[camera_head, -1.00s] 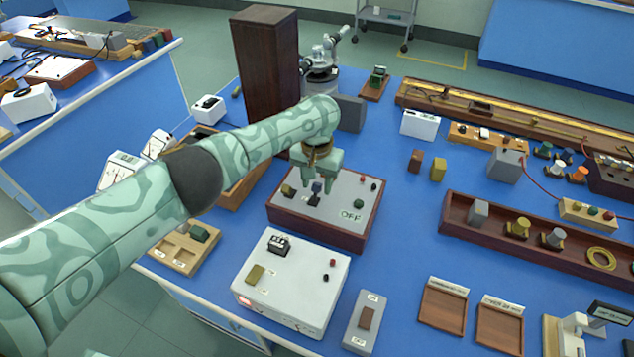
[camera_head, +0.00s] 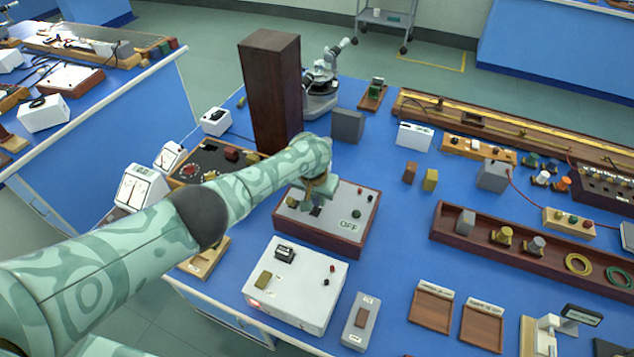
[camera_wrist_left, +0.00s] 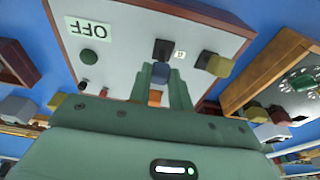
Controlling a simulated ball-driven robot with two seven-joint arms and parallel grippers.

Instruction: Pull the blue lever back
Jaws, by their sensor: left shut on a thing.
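The blue lever (camera_wrist_left: 161,73) stands on the light grey top of a dark wooden switch box (camera_head: 344,212), beside a dark slot plate. In the left wrist view it sits between the fingers of my left gripper (camera_wrist_left: 163,86), which is shut on it. An orange piece (camera_wrist_left: 155,98) shows just below the lever there. In the head view my left gripper (camera_head: 316,203) is low over the box and largely hides the lever. The OFF label (camera_head: 349,225) is on the box top; it also shows upside down in the wrist view. My right gripper is not in view.
A yellowish knob (camera_wrist_left: 219,65) stands beside the lever. A white box (camera_head: 295,290) with switches is in front. A tall dark wooden block (camera_head: 270,90) stands behind my arm. Open blue bench lies right of the switch box.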

